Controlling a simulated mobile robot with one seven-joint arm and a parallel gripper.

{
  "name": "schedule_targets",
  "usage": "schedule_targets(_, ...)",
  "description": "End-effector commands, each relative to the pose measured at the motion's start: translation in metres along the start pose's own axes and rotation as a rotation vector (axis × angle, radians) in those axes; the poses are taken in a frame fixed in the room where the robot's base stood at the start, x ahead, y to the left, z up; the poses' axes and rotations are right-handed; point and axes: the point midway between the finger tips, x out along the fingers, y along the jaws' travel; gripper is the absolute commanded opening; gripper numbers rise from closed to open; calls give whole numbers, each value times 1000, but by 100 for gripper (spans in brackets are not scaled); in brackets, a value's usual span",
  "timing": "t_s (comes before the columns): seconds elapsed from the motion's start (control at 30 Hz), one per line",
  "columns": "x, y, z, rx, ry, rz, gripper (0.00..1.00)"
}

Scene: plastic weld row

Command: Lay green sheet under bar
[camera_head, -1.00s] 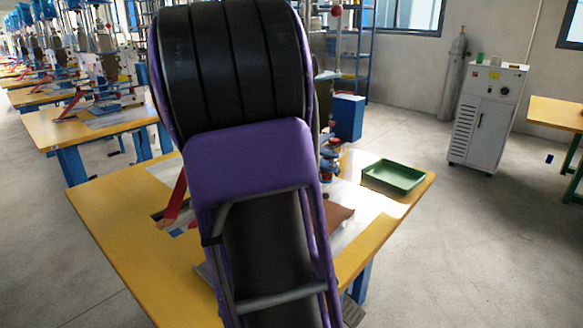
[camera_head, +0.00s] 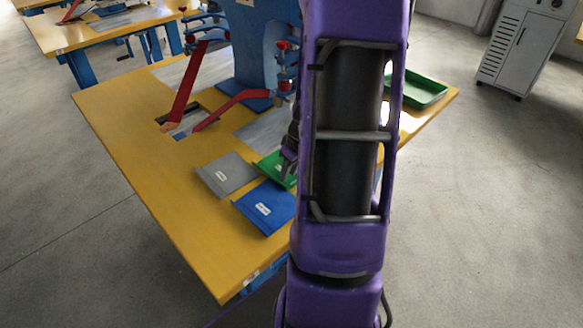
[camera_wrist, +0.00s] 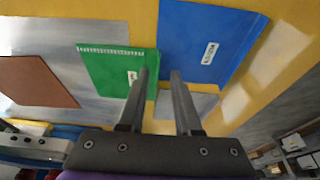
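The green sheet (camera_head: 268,166) lies flat on the yellow table, partly hidden by my arm in the head view. In the wrist view the green sheet (camera_wrist: 105,68) lies left of the fingers, its right edge near the left fingertip. My gripper (camera_wrist: 160,74) is open and empty, its fingers pointing toward the gap between green and blue sheets. In the head view the gripper (camera_head: 290,150) is mostly hidden behind my arm. The blue machine (camera_head: 258,50) at the back has red bars; one long red bar (camera_head: 232,108) slopes down to the tabletop. I cannot tell which bar the task means.
A blue sheet (camera_head: 266,206) and a grey sheet (camera_head: 227,173) lie beside the green one. A brown sheet (camera_wrist: 38,82) shows in the wrist view. A green tray (camera_head: 420,90) stands at the table's right corner. The front left of the table is clear.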

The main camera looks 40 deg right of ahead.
Motion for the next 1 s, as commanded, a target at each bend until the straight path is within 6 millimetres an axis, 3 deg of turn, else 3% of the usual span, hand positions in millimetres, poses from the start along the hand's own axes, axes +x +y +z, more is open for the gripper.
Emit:
schedule_targets(0.5, 52, 1, 0, -1, 1, 3, 32)
schedule_targets(1.0, 62, 1, -1, -1, 1, 3, 32)
